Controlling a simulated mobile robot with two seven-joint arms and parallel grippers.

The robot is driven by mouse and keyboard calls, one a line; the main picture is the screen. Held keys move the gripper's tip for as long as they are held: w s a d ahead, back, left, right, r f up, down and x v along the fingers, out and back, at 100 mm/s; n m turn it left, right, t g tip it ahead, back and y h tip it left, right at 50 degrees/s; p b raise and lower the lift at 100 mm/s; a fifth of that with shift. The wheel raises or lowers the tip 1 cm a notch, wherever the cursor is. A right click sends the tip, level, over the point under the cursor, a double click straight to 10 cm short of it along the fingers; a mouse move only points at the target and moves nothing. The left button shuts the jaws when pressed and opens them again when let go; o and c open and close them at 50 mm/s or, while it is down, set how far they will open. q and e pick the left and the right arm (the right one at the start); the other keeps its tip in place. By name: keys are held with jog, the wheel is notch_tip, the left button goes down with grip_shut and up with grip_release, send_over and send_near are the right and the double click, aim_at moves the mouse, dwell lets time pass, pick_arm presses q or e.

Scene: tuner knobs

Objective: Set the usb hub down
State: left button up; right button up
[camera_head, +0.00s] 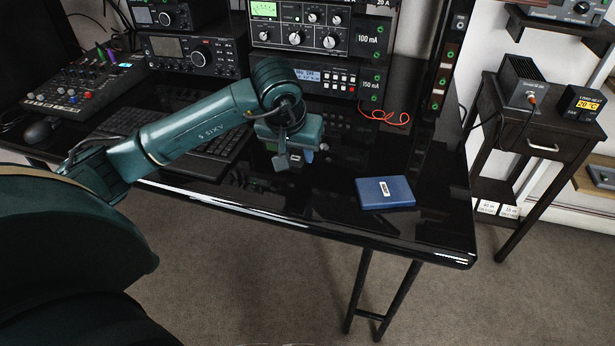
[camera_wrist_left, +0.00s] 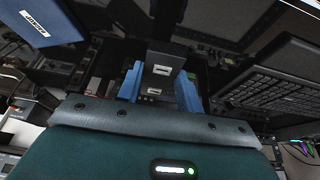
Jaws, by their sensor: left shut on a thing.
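My left gripper (camera_head: 294,158) is over the glossy black desk (camera_head: 240,192), in front of the radio gear and right of the keyboard. In the left wrist view its two blue fingers (camera_wrist_left: 160,88) are shut on a small dark grey box with a pale label, which I take as the usb hub (camera_wrist_left: 163,60). In the head view the hub is small and partly hidden by the gripper. I cannot tell whether its underside touches the desk. My right gripper is not in view.
A blue labelled box (camera_head: 386,193) lies on the desk to the right of the gripper. A black keyboard (camera_head: 190,150) is to the left. Radios (camera_head: 300,35) stand behind, with an orange cable (camera_head: 388,117) near them. The desk between gripper and blue box looks clear.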

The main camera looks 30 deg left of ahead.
aim_at(297, 182)
pick_arm(q)
jog(key=shift+f, duration=2.6)
jog(key=shift+f+b, duration=0.1)
jog(key=shift+b, duration=0.25)
jog(key=o, duration=1)
